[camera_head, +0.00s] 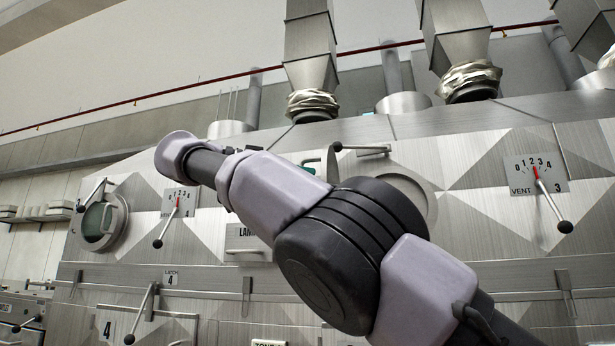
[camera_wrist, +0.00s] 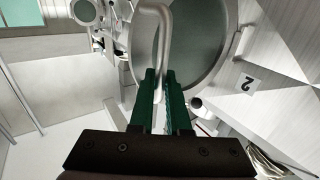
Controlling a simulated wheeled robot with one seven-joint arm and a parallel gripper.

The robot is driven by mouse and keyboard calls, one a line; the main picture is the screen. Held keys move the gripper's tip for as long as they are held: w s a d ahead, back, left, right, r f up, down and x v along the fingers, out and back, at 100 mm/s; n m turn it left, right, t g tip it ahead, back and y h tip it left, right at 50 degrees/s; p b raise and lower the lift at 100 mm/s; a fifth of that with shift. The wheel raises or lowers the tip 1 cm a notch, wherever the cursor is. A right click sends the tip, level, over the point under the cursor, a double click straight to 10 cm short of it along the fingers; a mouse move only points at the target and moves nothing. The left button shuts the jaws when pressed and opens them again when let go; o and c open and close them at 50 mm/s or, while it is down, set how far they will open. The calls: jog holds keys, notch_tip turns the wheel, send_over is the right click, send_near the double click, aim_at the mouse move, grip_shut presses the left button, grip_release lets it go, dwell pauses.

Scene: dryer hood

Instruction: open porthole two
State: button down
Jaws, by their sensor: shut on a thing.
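In the wrist view, my gripper (camera_wrist: 158,88) has its two green fingers closed around a bent bare-metal handle (camera_wrist: 163,28). Behind the handle is a large round dark porthole (camera_wrist: 198,42) with a pale rim. A plate marked 2 (camera_wrist: 248,84) is on the panel to its right. In the head view, my arm covers the gripper and much of this area. A round pale rim (camera_head: 428,192) shows behind the arm, with a bit of green glass (camera_head: 311,167) to its left. I cannot tell how far the porthole door stands from the panel.
A lever with a black ball (camera_head: 362,149) is above my arm. Vent 3 lever (camera_head: 552,199) is at right and vent 4 lever (camera_head: 169,220) at left. Another porthole (camera_head: 100,220) is at far left. A rail (camera_head: 210,292) runs low along the panel.

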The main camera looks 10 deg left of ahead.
jog(key=shift+w+a, duration=0.1)
jog(key=shift+a, duration=0.05)
dwell(0.3)
jog(key=c, duration=0.9)
grip_release()
jog(key=shift+w, duration=0.1)
